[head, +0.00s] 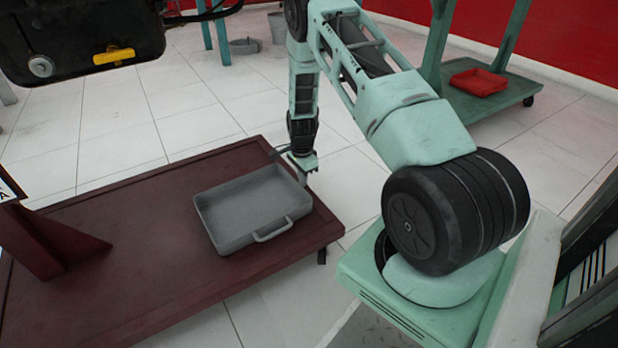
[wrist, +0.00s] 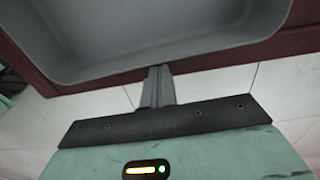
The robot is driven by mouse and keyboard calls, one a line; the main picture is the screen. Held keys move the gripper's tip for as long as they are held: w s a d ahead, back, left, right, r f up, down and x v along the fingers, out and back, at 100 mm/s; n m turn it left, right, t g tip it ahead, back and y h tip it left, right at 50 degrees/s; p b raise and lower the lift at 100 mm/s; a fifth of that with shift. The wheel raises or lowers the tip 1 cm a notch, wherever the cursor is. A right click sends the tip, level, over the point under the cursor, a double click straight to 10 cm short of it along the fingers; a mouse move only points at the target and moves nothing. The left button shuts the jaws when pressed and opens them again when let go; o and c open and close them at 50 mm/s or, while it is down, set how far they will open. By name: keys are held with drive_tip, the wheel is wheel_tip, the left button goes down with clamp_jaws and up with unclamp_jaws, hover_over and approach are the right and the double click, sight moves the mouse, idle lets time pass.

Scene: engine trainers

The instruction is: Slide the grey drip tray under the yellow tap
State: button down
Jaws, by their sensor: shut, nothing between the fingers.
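The grey drip tray (head: 226,207) lies on a dark red platform, with a handle (head: 272,232) on its near side. My gripper (head: 298,172) is low at the tray's far right side. In the wrist view my gripper (wrist: 158,80) is shut and empty, its fingertips close to the tray's outer wall (wrist: 150,58). I cannot tell whether they touch it. My arm partly hides the platform's far right edge.
The dark red platform (head: 140,270) has bare room left of the tray, below the engine block (head: 70,30). A dark red post (head: 45,240) rises at its left. A red tray (head: 478,81) sits on a green cart (head: 520,88) at back right.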

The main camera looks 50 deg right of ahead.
sight(249, 210)
drive_tip(key=shift+w+a, duration=0.15)
drive_tip(key=shift+a, duration=0.4)
drive_tip(key=shift+a+r, duration=0.1)
drive_tip(key=shift+a, duration=0.15)
drive_tip(key=w+a+p, duration=0.1)
drive_tip(key=a+p, duration=0.1)
drive_tip(key=a, duration=0.3)
drive_tip(key=w+a+p, duration=0.1)
drive_tip(key=a+p, duration=0.2)
drive_tip(key=a, duration=0.2)
drive_tip(key=w+a+p, duration=0.2)
drive_tip(key=a+p, duration=0.1)
drive_tip(key=a, duration=0.2)
drive_tip(key=shift+w+a, duration=0.1)
drive_tip(key=shift+a, duration=0.25)
drive_tip(key=shift+w+a, duration=0.15)
drive_tip(key=shift+a, duration=0.4)
drive_tip(key=shift+p, duration=0.3)
